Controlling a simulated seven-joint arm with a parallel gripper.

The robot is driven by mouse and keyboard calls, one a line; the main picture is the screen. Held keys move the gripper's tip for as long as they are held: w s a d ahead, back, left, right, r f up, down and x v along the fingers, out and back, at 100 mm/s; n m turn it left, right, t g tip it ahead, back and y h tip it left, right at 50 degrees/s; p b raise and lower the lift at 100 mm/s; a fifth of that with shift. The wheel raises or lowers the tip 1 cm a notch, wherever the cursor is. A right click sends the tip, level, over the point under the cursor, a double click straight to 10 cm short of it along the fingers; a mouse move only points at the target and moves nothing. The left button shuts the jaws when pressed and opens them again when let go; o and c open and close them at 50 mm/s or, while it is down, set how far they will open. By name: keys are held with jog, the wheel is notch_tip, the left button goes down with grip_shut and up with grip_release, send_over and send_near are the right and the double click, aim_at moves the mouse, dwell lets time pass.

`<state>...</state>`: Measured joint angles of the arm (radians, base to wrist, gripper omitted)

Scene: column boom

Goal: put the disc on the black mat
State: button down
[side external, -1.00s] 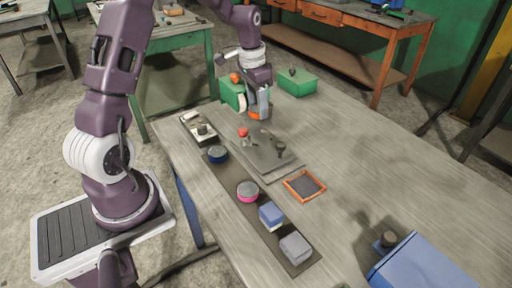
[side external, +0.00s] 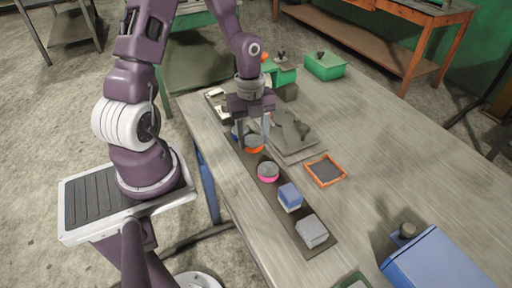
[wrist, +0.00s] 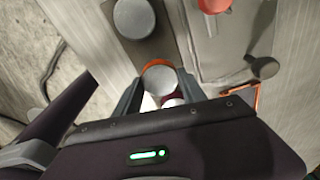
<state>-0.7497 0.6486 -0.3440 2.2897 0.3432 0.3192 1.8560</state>
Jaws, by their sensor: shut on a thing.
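My gripper (side external: 254,128) is shut on a grey-topped disc with an orange rim (side external: 255,148). In the wrist view the disc (wrist: 160,82) sits between both fingers.
A blue-and-white block (side external: 290,196) and a grey block (side external: 312,231) stand on the strip's near end. A grey board with knobs (side external: 296,138) lies behind the mat. Green boxes (side external: 325,66) stand farther back, a blue box (side external: 438,262) at front right.

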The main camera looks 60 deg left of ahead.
jog(key=shift+f, duration=1.25)
jog(key=c, duration=0.7)
grip_release()
jog(key=shift+f, duration=0.15)
jog(key=shift+o, duration=0.2)
